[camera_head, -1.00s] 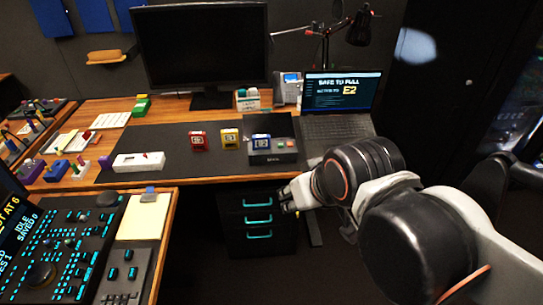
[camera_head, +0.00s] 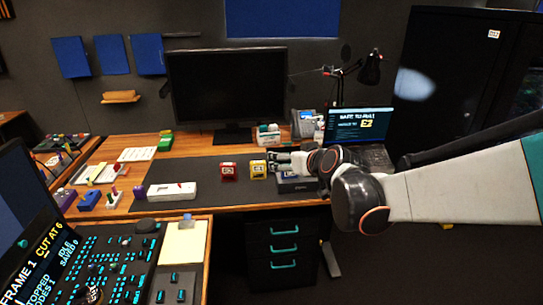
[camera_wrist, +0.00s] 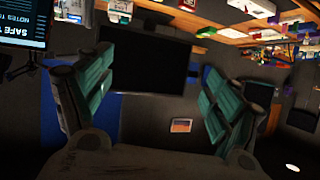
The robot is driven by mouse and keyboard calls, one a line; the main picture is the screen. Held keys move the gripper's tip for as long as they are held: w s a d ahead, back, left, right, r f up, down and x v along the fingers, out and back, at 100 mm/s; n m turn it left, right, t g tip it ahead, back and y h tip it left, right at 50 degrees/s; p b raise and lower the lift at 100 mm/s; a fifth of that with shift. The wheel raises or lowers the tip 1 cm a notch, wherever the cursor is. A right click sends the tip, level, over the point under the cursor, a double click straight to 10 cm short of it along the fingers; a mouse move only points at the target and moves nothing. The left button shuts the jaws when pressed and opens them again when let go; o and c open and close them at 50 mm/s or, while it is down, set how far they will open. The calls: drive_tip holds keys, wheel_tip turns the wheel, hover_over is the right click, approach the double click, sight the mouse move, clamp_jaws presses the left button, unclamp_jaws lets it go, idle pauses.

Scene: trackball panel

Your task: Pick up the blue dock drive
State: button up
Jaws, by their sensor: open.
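The black dock (camera_head: 298,187) stands on the desk mat, right of the yellow drive, in the head view. The blue dock drive (camera_head: 289,175) sits in its top and shows only as a small patch, mostly hidden by my gripper. My gripper (camera_head: 276,160) is held over the dock, pointing left. In the wrist view my gripper (camera_wrist: 158,62) has its two fingers spread wide with nothing between them. I cannot make out the blue drive in the wrist view.
A red drive (camera_head: 228,171) and a yellow drive (camera_head: 258,169) stand left of the dock. The laptop (camera_head: 358,124) reads "SAFE TO PULL". A monitor (camera_head: 220,85) stands behind. A white strip device (camera_head: 170,191) lies at left. The dark mat (camera_head: 195,170) has free room.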

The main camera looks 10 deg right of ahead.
drive_tip(key=w+d+f+t, duration=0.1)
drive_tip(key=w+f+t, duration=0.3)
drive_tip(key=w+f, duration=0.75)
drive_tip(key=m+t+h, duration=0.2)
drive_tip(key=h, duration=0.2)
approach(289, 175)
wheel_tip(289, 175, up, 3)
drive_tip(key=s, duration=0.3)
drive_tip(key=w+b, duration=0.1)
drive_tip(key=w, duration=0.6)
drive_tip(key=w+b, duration=0.1)
drive_tip(key=w, duration=0.2)
drive_tip(key=shift+w+d+f+b, duration=0.15)
drive_tip(key=shift+w+d+b, duration=0.1)
drive_tip(key=shift+w+b, duration=0.1)
drive_tip(key=w+b, duration=0.1)
drive_tip(key=w, duration=0.2)
drive_tip(key=shift+w+d, duration=0.1)
drive_tip(key=shift+w+r, duration=0.2)
drive_tip(key=shift+r, duration=0.05)
